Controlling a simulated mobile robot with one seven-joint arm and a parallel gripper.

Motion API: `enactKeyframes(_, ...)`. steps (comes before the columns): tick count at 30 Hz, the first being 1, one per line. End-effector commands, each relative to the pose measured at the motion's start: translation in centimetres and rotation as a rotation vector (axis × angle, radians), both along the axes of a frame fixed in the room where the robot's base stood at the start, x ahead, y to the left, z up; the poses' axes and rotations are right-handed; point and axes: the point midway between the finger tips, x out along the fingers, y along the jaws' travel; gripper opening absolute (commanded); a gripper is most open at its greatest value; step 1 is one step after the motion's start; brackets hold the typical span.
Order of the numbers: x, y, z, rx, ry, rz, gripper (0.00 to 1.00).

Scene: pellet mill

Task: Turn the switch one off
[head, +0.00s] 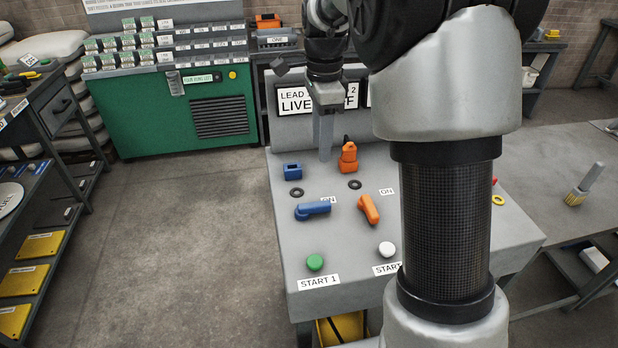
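A blue rotary switch handle (313,210) sits on the sloped grey control panel (335,262), above the green button (315,262) and the START 1 label (318,282). It lies nearly level, close to an ON label (328,199) that it partly covers. No number shows on the switch itself. An orange switch handle (368,209) stands tilted to its right, near another ON label (386,191). My gripper (326,152) hangs fingers down over the back of the panel, apart from both handles. The fingers overlap in this view, so their opening is unclear.
A blue socket (292,171) and an orange plug (348,157) stand behind the switches. A white button (386,249) is at the front. Signs (296,101) stand at the panel's back. My arm hides the panel's right part. Open floor (180,230) lies to the left.

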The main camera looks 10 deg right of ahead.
Motion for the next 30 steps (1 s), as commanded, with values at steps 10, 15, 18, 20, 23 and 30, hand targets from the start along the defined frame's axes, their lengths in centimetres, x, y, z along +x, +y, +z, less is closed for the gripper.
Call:
enactKeyframes(10, 0.1, 0.0, -5.3, -0.001, 0.008, -0.016, 0.38)
enactKeyframes(15, 0.1, 0.0, -9.1, -0.001, 0.008, -0.015, 0.38)
enactKeyframes(18, 0.1, 0.0, -11.2, -0.001, 0.007, -0.015, 0.38)
enactKeyframes(20, 0.0, 0.0, -12.5, -0.001, 0.008, -0.015, 0.38)
enactKeyframes(23, 0.1, 0.0, -14.4, -0.001, 0.006, -0.015, 0.38)
enactKeyframes(30, 0.2, 0.0, -17.1, -0.001, 0.003, -0.014, 0.38)
